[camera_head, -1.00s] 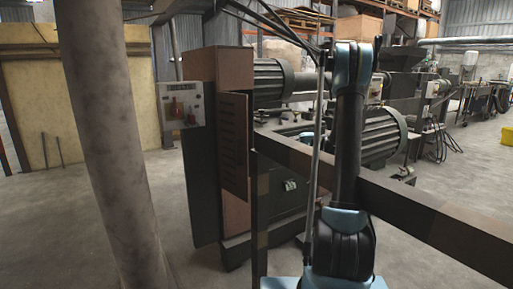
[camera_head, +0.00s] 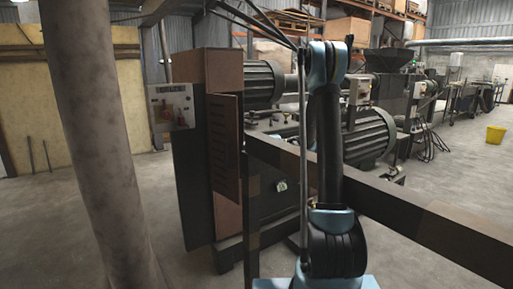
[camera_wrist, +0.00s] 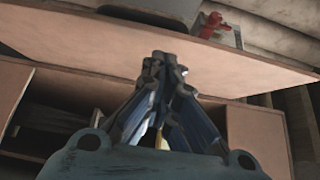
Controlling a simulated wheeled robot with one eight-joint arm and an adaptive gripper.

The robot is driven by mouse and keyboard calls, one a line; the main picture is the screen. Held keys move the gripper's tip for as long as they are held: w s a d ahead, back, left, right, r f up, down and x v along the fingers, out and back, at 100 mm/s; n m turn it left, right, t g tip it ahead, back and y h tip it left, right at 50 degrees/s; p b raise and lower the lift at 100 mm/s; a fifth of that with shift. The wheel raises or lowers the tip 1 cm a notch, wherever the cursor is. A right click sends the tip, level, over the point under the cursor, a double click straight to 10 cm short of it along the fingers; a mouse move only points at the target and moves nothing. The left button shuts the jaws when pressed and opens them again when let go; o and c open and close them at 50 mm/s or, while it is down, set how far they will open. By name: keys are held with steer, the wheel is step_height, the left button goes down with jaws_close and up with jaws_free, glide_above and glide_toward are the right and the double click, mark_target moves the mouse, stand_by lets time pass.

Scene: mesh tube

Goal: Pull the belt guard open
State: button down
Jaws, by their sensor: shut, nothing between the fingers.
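The belt guard seems to be the slotted brown panel (camera_head: 225,148) on the tall brown and black cabinet, left of my arm in the head view. It stands at an angle to the cabinet front, slightly ajar. In the wrist view a broad brown panel (camera_wrist: 75,50) crosses the picture beyond my gripper (camera_wrist: 166,60). The fingers are together with nothing held. My gripper is outside the head view.
A dark rail (camera_head: 400,212) runs between me and the machine. A thick pillar (camera_head: 85,130) stands at left. A control box (camera_head: 170,107) is on the cabinet's left; a red switch (camera_wrist: 215,24) shows in the wrist view. Open floor and a yellow bucket (camera_head: 495,134) are at right.

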mark_target(238, 147)
steer(key=shift+s+a, duration=0.5)
steer(key=shift+s+a, duration=0.85)
steer(key=shift+s, duration=0.3)
